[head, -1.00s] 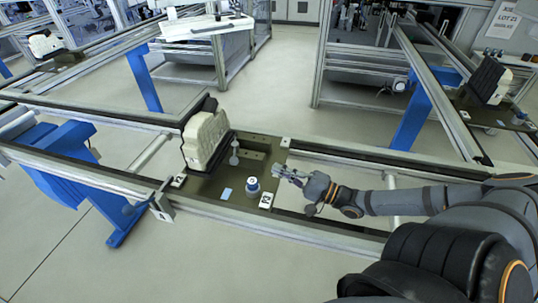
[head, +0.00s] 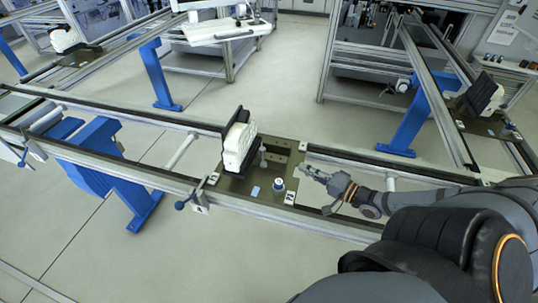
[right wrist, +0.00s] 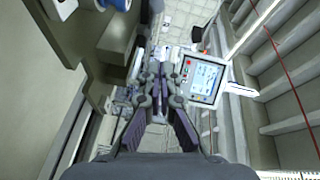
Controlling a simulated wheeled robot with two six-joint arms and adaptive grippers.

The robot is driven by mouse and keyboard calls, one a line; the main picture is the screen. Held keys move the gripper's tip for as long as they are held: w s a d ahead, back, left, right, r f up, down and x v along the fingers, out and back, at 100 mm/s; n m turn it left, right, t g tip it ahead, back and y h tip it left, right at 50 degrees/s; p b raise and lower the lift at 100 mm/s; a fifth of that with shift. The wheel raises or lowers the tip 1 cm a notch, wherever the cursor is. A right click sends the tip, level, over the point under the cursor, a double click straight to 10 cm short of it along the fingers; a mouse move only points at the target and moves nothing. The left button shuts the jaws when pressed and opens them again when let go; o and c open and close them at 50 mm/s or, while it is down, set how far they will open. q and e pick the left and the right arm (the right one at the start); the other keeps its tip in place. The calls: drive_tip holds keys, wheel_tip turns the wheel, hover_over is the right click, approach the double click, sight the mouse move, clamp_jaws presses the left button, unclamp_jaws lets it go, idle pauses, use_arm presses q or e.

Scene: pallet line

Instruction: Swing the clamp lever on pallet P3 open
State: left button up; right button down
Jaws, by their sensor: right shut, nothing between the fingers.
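A dark olive pallet (head: 236,186) sits on the rails in the middle of the head view, with a white block (head: 239,147) upright against a black backing plate. The small card (head: 290,198) at its front right corner is too small to read surely. A slim grey upright piece with a rounded top (head: 263,155), likely the clamp lever, stands just right of the block. My right gripper (head: 308,171) is shut and empty at the pallet's right edge, apart from the upright piece. Its closed fingers (right wrist: 163,88) show in the right wrist view. My left gripper is out of view.
A blue-and-white round part (head: 277,184) and a light blue tag (head: 255,191) are on the pallet's front half. A dark-knobbed handle (head: 190,197) stands at the front rail. Another pallet (head: 485,126) is at right. A screen (right wrist: 203,80) shows in the right wrist view.

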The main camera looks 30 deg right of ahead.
drive_tip(key=w+b, duration=0.1)
drive_tip(key=w+f+b, duration=0.1)
drive_tip(key=w+b, duration=0.1)
drive_tip(key=w, duration=0.1)
drive_tip(key=shift+d+f, duration=0.2)
drive_tip(key=shift+f, duration=0.1)
drive_tip(key=b, duration=0.5)
approach(263, 153)
drive_tip(key=w, duration=0.1)
drive_tip(key=w+d, duration=0.1)
drive_tip(key=w, duration=0.1)
drive_tip(key=shift+d+r, duration=0.2)
drive_tip(key=shift+a+p, duration=0.35)
drive_tip(key=shift+a, duration=0.65)
drive_tip(key=shift+s+a, duration=0.15)
drive_tip(key=shift+a, duration=0.75)
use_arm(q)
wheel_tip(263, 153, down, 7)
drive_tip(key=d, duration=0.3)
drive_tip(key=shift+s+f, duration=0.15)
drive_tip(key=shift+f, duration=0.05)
use_arm(e)
drive_tip(key=shift+f, duration=0.1)
drive_tip(key=shift+d, duration=0.1)
